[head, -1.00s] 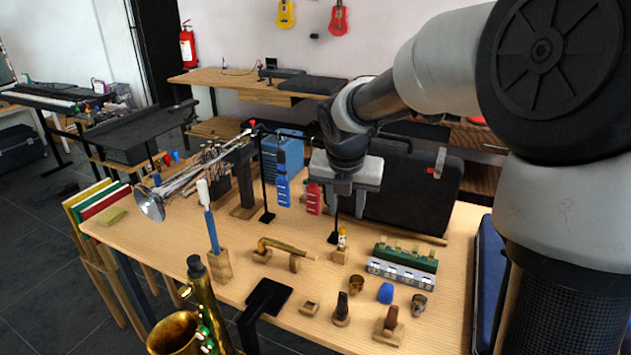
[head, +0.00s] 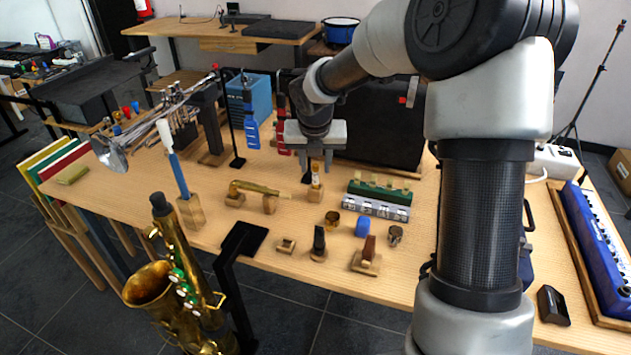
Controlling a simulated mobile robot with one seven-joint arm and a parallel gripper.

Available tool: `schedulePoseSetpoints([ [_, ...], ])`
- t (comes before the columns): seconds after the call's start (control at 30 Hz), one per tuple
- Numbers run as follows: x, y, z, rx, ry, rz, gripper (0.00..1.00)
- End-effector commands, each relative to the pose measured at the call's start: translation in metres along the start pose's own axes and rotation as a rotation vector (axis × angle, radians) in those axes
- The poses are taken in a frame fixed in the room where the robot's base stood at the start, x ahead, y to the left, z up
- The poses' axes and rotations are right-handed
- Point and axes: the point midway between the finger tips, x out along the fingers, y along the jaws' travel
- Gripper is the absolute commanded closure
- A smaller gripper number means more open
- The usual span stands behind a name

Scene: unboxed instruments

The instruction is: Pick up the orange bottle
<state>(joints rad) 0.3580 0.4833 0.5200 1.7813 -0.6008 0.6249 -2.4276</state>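A small bottle with orange and white on it (head: 315,177) stands upright in a small wooden block (head: 315,193) on the wooden table (head: 390,272). My gripper (head: 315,165) points down at the bottle, with its two fingers apart. The bottle's top shows in the gap between the fingertips in the head view. I cannot tell whether the fingers are around it or a little behind or above it.
A brass pipe-like piece (head: 255,188) on wooden stands is left of the bottle. A green case (head: 380,190) and a silver one (head: 376,207) lie to its right. Small cups and a blue cap (head: 362,229) stand in front. A red hanging item (head: 283,135) is close behind my gripper.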

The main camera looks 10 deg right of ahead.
Motion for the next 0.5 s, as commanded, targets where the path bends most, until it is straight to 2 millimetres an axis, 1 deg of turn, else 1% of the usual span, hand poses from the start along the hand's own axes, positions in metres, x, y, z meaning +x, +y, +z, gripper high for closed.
schedulePoseSetpoints([
  [0.3,0.045,0.001,0.002,0.0,0.002,0.0,0.65],
  [0.4,0.051,0.0,0.003,0.0,0.002,-0.001,0.65],
  [0.5,0.05,0.0,0.004,0.001,0.001,-0.001,0.65],
])
